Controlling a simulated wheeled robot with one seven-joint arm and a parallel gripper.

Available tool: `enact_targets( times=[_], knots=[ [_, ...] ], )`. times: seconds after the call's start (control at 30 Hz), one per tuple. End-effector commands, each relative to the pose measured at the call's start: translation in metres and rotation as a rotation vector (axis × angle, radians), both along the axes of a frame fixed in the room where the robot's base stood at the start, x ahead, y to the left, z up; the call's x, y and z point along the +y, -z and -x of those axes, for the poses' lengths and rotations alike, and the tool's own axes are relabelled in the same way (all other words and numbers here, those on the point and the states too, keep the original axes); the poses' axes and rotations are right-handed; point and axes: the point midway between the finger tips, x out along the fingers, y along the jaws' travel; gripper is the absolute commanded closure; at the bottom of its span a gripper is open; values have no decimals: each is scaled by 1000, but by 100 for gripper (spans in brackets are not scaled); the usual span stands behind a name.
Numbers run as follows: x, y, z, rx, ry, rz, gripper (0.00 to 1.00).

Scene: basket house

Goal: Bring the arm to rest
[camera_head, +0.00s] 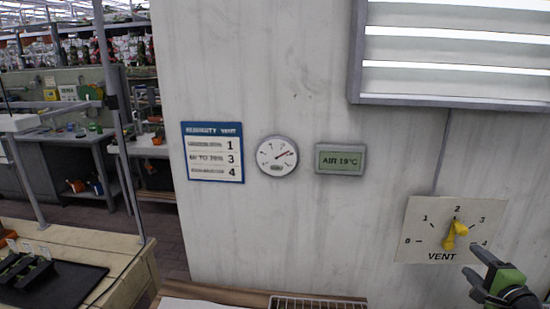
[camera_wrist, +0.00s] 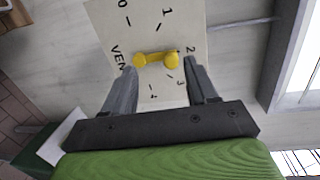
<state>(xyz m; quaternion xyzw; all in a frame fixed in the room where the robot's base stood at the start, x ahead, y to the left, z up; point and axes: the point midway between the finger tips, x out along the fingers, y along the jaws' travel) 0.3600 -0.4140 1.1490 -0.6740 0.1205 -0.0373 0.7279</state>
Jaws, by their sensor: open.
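My gripper (camera_head: 475,262) is at the lower right in the head view, just below and to the right of the yellow vent knob (camera_head: 455,234). The knob is on a pale panel (camera_head: 420,230) marked 0 to 4 and VENT. Its handle points roughly at 2. In the wrist view, the open, empty fingers of my gripper (camera_wrist: 160,67) point at the panel (camera_wrist: 110,25). The yellow knob (camera_wrist: 155,60) appears beyond and between the fingertips, seemingly apart from them.
A blue-headed sign (camera_head: 213,152), a round gauge (camera_head: 277,156) and an "AIR 19°C" display (camera_head: 340,159) are on the wall. A wire rack (camera_head: 315,302) sits at the bottom. A bench with a black tray (camera_head: 60,285) stands at left. A slatted window (camera_head: 455,55) is above.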

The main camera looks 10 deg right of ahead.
Motion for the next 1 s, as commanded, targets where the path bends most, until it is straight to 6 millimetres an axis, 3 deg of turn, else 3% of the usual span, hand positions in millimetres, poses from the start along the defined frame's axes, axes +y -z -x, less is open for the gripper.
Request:
enact_targets(
  times=[0.03,0.1,0.23,0.3,0.37,0.4,0.5,0.6,0.73,0.83,1.0],
  knots=[
    [36,-7,-25,73,-91,66,42],
    [94,-8,-51,213,-231,184,42],
    [208,-11,-65,473,-492,455,42],
    [266,-16,-51,597,-623,621,42],
    [308,-20,-30,685,-718,759,42],
    [332,-24,-11,734,-774,847,42],
    [379,-32,45,824,-895,1045,42],
    [404,-34,105,871,-992,1195,42],
    [412,-27,161,886,-1087,1297,42],
    [412,-23,180,887,-1122,1323,42],
    [411,-22,182,890,-1129,1327,42]
  ],
)
